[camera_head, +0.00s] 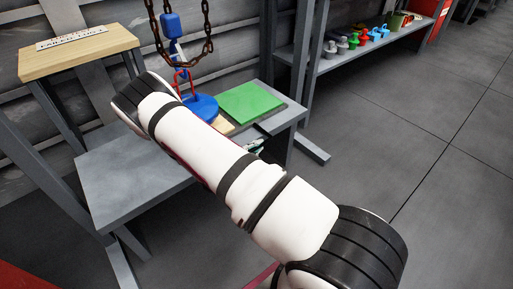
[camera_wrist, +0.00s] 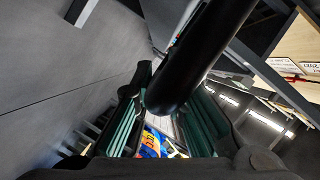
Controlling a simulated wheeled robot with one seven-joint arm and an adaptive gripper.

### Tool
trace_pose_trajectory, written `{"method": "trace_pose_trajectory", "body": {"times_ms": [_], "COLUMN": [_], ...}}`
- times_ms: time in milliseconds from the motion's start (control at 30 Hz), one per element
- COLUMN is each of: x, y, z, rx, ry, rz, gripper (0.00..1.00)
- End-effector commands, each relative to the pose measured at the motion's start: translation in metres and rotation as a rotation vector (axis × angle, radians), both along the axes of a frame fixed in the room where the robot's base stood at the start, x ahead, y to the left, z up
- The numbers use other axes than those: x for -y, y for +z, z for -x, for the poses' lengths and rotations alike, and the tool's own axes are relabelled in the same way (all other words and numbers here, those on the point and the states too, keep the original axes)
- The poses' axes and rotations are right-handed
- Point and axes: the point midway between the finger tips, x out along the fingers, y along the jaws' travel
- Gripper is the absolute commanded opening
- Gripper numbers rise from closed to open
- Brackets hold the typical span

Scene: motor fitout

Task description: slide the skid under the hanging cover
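The blue cover (camera_head: 203,108), a round disc with a red bail, hangs from the chain hoist (camera_head: 180,55) low over the grey bench. A thin tan board (camera_head: 222,126), which may be the skid, shows beside the cover, partly hidden by my arm. A green plate (camera_head: 252,102) lies to its right. My gripper (camera_wrist: 165,115) shows in the wrist view with its green-padded fingers apart. A dark round bar (camera_wrist: 205,50) crosses in front of them; I cannot tell whether they touch it. My arm hides most of my gripper in the head view.
The grey bench (camera_head: 125,185) is bare at its left. A wooden-topped stand (camera_head: 80,52) with a sign is behind left. A shelf (camera_head: 350,52) of coloured parts stands at the back right. Open floor (camera_head: 420,150) lies to the right. A colourful label (camera_wrist: 155,143) shows beyond my fingers.

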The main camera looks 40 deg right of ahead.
Motion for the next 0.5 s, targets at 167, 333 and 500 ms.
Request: {"method": "trace_pose_trajectory", "body": {"times_ms": [167,333,500], "x": [-0.002,-0.020,-0.061], "y": [0.000,0.000,0.001], "z": [0.000,0.000,0.001], "rx": [0.000,-0.001,-0.002], "ry": [0.001,0.004,0.008], "rz": [-0.001,-0.002,-0.004], "gripper": [0.00,0.00,0.00]}}
